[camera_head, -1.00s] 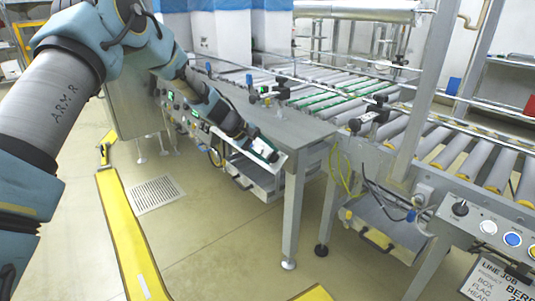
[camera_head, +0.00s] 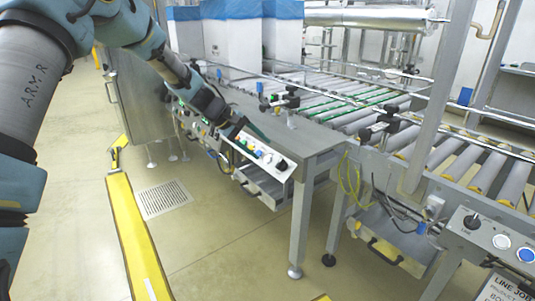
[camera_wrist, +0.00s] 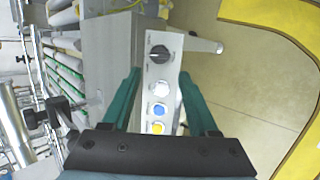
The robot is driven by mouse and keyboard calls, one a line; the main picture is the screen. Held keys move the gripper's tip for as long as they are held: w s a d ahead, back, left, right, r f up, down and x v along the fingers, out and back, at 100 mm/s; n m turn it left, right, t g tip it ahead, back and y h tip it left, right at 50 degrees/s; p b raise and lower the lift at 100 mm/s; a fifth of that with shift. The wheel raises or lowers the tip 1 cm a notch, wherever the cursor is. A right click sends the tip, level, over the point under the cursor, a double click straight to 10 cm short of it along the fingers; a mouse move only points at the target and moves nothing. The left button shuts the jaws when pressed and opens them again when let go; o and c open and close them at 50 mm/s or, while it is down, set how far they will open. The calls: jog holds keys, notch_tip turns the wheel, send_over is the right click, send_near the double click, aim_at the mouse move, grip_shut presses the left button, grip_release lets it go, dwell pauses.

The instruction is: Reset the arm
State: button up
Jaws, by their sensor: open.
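My gripper (camera_head: 240,127) is at the narrow control panel (camera_head: 273,159) on the front of the grey metal table, in the middle of the head view. In the wrist view my gripper (camera_wrist: 159,74) shows two teal fingers spread apart with nothing held between them. The panel also shows there between the fingers (camera_wrist: 158,72), with a black knob (camera_wrist: 159,54), a white button (camera_wrist: 161,89), a blue button (camera_wrist: 159,109) and a yellow button (camera_wrist: 157,128). I cannot tell whether the fingers touch the panel.
A roller conveyor (camera_head: 345,98) runs behind the table (camera_head: 300,135). A second control panel (camera_head: 490,234) with a knob and lit buttons stands at the lower right. A yellow floor strip (camera_head: 132,235) and a floor grate (camera_head: 165,199) lie at the left. Open floor lies in front.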

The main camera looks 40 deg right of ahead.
jog(key=shift+v, duration=0.75)
jog(key=shift+a, duration=0.1)
jog(key=w+a+r+t+y, duration=0.1)
jog(key=w+a+t+y, duration=0.1)
jog(key=a, duration=1.2)
jog(key=w+a+t+y, duration=0.2)
jog(key=a, duration=1.1)
jog(key=s+a+r+t+y, duration=0.15)
jog(key=s+a, duration=0.25)
jog(key=a, duration=0.8)
jog(key=s+a+g+y, duration=0.15)
jog(key=s+a, duration=0.35)
jog(key=a, duration=0.7)
notch_tip(320, 180, up, 20)
jog(key=t+p, duration=0.1)
jog(key=p, duration=1.9)
jog(key=shift+s+a+f+y, duration=0.15)
jog(key=shift+a+f+y, duration=0.05)
jog(key=shift+a+y, duration=0.25)
